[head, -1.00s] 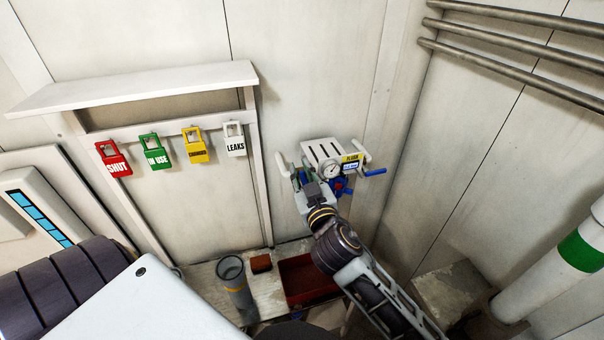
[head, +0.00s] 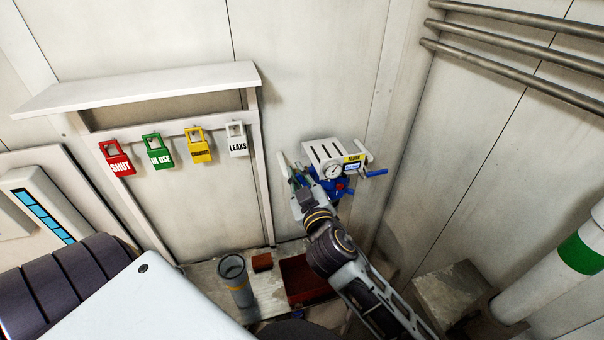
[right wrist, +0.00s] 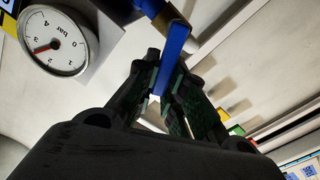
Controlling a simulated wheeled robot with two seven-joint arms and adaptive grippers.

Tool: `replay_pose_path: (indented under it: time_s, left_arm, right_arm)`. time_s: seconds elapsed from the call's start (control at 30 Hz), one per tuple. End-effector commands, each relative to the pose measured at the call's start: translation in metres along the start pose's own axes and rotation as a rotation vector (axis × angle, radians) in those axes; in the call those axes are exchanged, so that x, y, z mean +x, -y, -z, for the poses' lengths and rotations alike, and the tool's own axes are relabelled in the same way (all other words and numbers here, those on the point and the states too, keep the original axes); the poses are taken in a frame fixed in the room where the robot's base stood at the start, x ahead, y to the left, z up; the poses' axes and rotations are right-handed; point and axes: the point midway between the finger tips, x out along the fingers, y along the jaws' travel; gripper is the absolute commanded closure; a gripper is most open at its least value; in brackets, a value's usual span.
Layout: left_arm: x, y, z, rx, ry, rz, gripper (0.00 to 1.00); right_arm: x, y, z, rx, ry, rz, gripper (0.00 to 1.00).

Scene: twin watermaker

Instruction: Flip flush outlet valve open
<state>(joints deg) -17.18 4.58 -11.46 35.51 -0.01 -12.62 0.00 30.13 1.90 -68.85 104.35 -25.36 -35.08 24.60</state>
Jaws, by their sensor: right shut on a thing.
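The flush unit is a white slotted panel (head: 322,152) with a round gauge (head: 333,171) and a yellow FLUSH label (head: 352,158). A blue valve body shows below it, partly hidden by my right gripper. My right gripper (head: 297,176) is at the left side of the unit. In the right wrist view my right gripper (right wrist: 165,88) is shut on a blue lever handle (right wrist: 176,46), which runs between its fingers. The gauge (right wrist: 53,42) is beside it there, its needle low. I cannot tell the valve's exact position. My left gripper is out of view.
A second blue handle (head: 375,172) sticks out at the unit's right. Red, green, yellow and white tags hang from a rail under a shelf (head: 140,88) at left. Below are a grey cup (head: 234,275) and a dark red tray (head: 305,280). Walls close in behind and right.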

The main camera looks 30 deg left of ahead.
Motion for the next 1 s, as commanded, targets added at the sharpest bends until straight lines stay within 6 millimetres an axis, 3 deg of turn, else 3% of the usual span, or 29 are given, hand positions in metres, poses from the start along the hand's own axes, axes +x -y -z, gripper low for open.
replay_pose_path:
  time_s: [1.0]
  left_arm:
    - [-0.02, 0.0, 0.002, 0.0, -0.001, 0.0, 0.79]
  right_arm:
    - [0.0, 0.039, -0.019, -0.911, 0.001, 0.002, 1.0]
